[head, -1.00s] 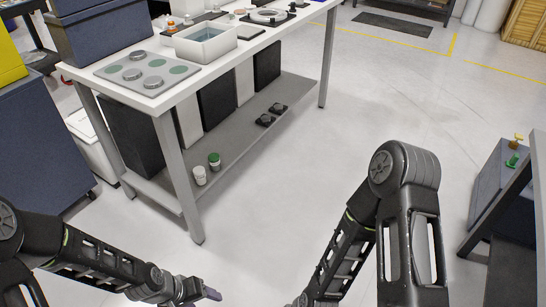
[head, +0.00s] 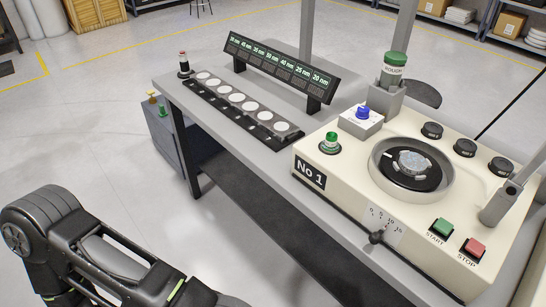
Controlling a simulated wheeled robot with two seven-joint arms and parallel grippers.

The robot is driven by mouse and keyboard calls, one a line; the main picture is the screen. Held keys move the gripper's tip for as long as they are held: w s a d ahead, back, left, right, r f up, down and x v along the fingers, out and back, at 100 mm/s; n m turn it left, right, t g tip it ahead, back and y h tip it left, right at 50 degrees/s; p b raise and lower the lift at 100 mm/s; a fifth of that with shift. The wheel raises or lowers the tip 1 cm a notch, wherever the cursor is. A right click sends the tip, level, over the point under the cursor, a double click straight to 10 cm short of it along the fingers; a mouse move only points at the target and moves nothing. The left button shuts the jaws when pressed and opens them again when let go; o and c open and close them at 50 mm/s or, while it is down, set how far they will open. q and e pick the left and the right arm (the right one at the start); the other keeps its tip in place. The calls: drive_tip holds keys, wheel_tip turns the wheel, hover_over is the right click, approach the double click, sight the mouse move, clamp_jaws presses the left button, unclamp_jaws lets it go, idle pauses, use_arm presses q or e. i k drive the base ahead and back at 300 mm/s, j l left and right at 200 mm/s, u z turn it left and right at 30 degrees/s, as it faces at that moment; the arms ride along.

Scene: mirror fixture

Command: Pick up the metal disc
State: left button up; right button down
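A grey metal disc (head: 412,163) lies on the black round plate (head: 385,176) inside the ring of the cream machine marked No 1 (head: 340,199). Another greyish disc (head: 283,127) sits at the near right end of a black rack (head: 262,134), beside a row of pale round discs (head: 236,99). I cannot tell which of these the task means. My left gripper is also out of view.
A sign board (head: 280,66) with nm labels stands behind the rack. The machine carries a green-capped bottle marked ROUGH (head: 394,70), a blue knob (head: 363,112), black knobs, green START (head: 443,228) and red STOP (head: 474,248) buttons. Floor at left is open.

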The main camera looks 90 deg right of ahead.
sight(412, 163)
drive_tip(key=i+j+z, duration=0.1)
drive_tip(key=j+z, duration=0.15)
drive_tip(key=z, duration=3.65)
